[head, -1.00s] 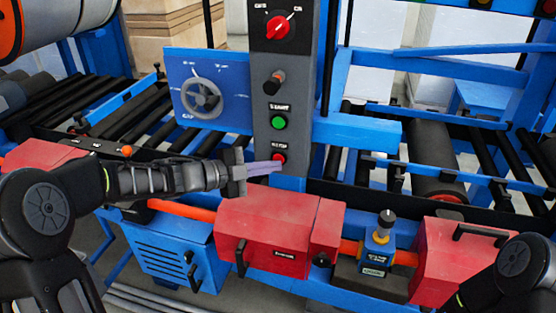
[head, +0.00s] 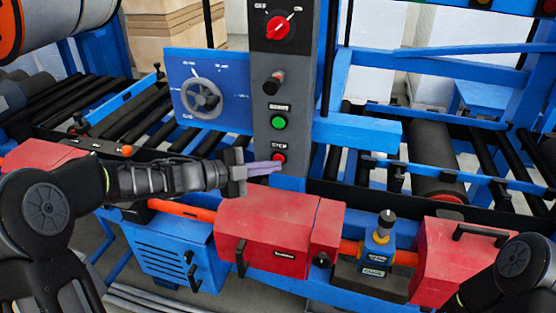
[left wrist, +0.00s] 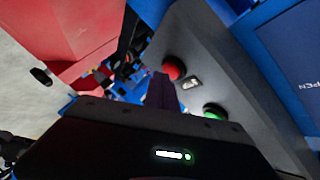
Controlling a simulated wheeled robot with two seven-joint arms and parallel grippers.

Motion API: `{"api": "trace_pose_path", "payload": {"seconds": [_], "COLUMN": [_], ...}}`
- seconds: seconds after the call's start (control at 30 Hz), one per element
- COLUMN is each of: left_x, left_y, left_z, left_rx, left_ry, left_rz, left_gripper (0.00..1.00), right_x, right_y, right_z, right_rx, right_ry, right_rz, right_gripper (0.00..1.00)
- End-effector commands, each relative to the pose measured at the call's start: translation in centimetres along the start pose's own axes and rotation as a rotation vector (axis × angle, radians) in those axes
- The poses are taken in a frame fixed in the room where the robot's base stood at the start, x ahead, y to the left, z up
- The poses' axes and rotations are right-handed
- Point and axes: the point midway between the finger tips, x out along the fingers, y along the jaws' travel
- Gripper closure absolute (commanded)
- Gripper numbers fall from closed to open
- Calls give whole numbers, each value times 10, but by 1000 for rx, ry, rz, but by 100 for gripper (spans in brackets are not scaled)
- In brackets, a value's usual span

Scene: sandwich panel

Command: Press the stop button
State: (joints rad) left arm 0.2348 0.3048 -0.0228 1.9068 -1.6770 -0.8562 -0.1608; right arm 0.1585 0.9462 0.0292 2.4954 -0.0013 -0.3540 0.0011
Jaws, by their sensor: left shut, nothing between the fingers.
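The red stop button (head: 279,158) is low on the grey control panel (head: 295,75), under a small label reading STOP. It also shows in the left wrist view (left wrist: 173,69), just beyond the fingertips. My left gripper (head: 278,167) is shut and empty. Its purple-grey fingers point right, with the tips at the lower edge of the button in the head view. I cannot tell whether they touch it. The green start button (head: 278,123) is above the stop button, and it shows at the lower right in the left wrist view (left wrist: 214,111). My right gripper is out of view.
A black knob (head: 275,82) and a red selector (head: 279,28) are higher on the panel. A blue plate with a handwheel (head: 201,98) stands left of it. Red housings (head: 265,232) and an orange shaft lie below the left forearm. Rollers (head: 438,160) are at right.

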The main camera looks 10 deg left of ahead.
Motion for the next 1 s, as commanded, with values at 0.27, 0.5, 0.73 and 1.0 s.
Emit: {"api": "trace_pose_path", "payload": {"seconds": [0.27,0.5,0.73,1.0], "left_x": [4,6,6,1], "left_y": [-3,-5,-5,-1], "left_z": [2,5,5,1], "left_rx": [0,0,0,0], "left_ry": [0,0,-1,-1], "left_rz": [0,0,-1,0], "left_gripper": [100,100,100,100], "right_x": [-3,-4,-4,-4], "right_y": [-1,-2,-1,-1], "right_z": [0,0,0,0], "right_rx": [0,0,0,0], "right_ry": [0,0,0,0], "right_rz": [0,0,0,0], "right_gripper": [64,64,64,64]}}
